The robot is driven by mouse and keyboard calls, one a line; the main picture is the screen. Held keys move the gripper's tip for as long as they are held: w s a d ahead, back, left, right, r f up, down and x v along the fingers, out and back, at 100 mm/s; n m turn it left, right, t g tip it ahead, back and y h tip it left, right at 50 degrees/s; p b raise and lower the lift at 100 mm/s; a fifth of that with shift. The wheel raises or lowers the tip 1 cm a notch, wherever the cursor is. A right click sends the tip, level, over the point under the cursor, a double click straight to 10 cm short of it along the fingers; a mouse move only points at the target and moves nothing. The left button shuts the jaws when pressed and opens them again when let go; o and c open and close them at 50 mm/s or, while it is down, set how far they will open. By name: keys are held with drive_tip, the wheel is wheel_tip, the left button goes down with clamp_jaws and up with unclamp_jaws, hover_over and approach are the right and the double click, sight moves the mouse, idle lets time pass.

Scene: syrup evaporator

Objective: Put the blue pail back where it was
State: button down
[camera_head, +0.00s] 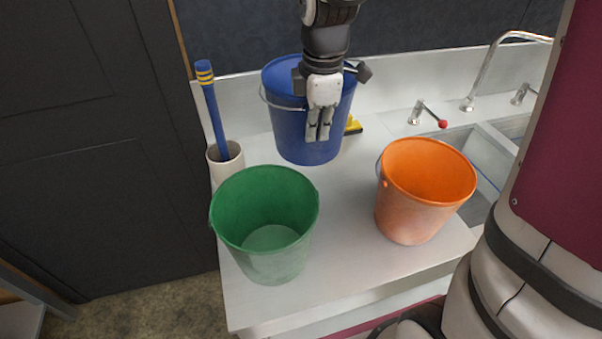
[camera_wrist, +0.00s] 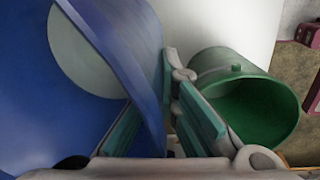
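The blue pail (camera_head: 287,130) is at the back of the white counter, roughly upright, with a thin wire handle at its near side. My gripper (camera_head: 320,136) is at its near rim, pointing down. In the wrist view, the blue pail (camera_wrist: 35,100) fills the left side, and its wall runs between the fingers of my gripper (camera_wrist: 172,75), which look closed on it. The pail looks raised a little off the counter, but its base contact is hard to judge. Part of its rim is hidden behind my gripper and wrist.
A green pail (camera_head: 264,256) stands at the front left, an orange pail (camera_head: 411,216) at the right beside the sink (camera_head: 490,155). A pale cup (camera_head: 224,165) with a blue-handled brush (camera_head: 213,105) is left. A yellow object (camera_head: 353,125) lies behind. The counter's middle (camera_head: 340,215) is clear.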

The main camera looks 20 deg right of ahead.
sight(315, 159)
wheel_tip(315, 159, down, 8)
drive_tip(key=shift+f+b, duration=0.2)
drive_tip(key=shift+b, duration=0.25)
drive_tip(key=shift+f, duration=2.5)
drive_tip(key=c, duration=2.3)
unclamp_jaws()
drive_tip(key=shift+s+f, duration=0.1)
drive_tip(key=shift+f, duration=0.1)
drive_tip(key=o, duration=0.5)
drive_tip(key=shift+r, duration=0.1)
